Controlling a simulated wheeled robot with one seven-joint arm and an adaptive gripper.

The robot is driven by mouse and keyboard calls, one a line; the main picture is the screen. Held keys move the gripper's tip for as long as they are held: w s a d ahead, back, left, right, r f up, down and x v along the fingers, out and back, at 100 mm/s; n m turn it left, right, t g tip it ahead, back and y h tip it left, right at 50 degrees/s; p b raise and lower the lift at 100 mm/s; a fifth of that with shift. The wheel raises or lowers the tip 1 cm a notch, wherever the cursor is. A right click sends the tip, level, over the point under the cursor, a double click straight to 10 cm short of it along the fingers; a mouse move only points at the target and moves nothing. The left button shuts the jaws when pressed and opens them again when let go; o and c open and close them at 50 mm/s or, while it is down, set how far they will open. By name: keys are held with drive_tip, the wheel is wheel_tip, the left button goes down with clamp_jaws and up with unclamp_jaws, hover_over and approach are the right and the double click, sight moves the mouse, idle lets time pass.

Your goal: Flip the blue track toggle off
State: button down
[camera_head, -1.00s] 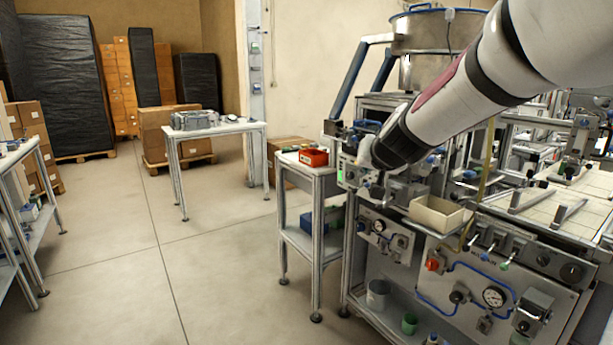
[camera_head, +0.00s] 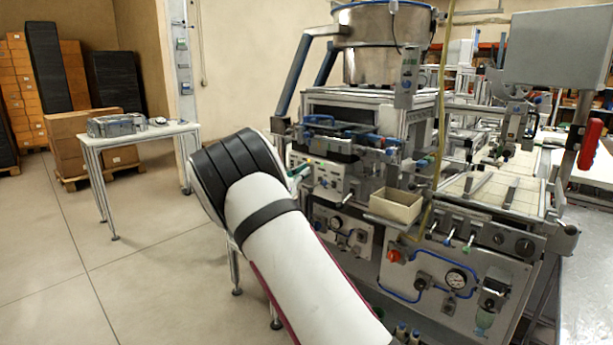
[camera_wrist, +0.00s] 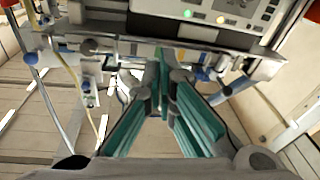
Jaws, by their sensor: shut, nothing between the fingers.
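My gripper (camera_wrist: 163,84) shows in the wrist view with teal finger pads that converge at the tips. It is shut and holds nothing. Its tips lie just below the edge of a control panel (camera_wrist: 210,12) with lit green and yellow lamps. Small blue-capped parts (camera_wrist: 203,74) sit right of the fingertips; I cannot tell whether one is the blue track toggle. In the head view a row of small levers with coloured tips (camera_head: 449,242) stands on the machine's front; their exact positions are too small to read. My arm hides most of the gripper there.
The machine (camera_head: 345,195) carries a steel bowl (camera_head: 385,25), a cream bin (camera_head: 396,205) and a gauge panel (camera_head: 440,275). A yellow hose (camera_head: 441,110) hangs before it. A small table (camera_head: 140,137) stands at the back left. The floor at left is clear.

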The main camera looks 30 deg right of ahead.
drive_tip(key=shift+w+a+f+g+h, duration=0.1)
drive_tip(key=shift+a+f+g+h, duration=0.2)
drive_tip(key=shift+a+f+h, duration=0.2)
drive_tip(key=shift+d, duration=0.1)
drive_tip(key=r, duration=0.2)
hover_over(328, 183)
drive_tip(key=a, duration=0.4)
drive_tip(key=f, duration=0.4)
drive_tip(key=shift+s+d, duration=0.3)
drive_tip(key=shift+s, duration=0.1)
drive_tip(key=shift+a+f+b, duration=0.1)
drive_tip(key=shift+f+b, duration=0.1)
drive_tip(key=shift+b, duration=0.25)
drive_tip(key=shift+a+f+h+b, duration=0.1)
drive_tip(key=shift+f+h+b, duration=0.05)
drive_tip(key=shift+h+b, duration=0.25)
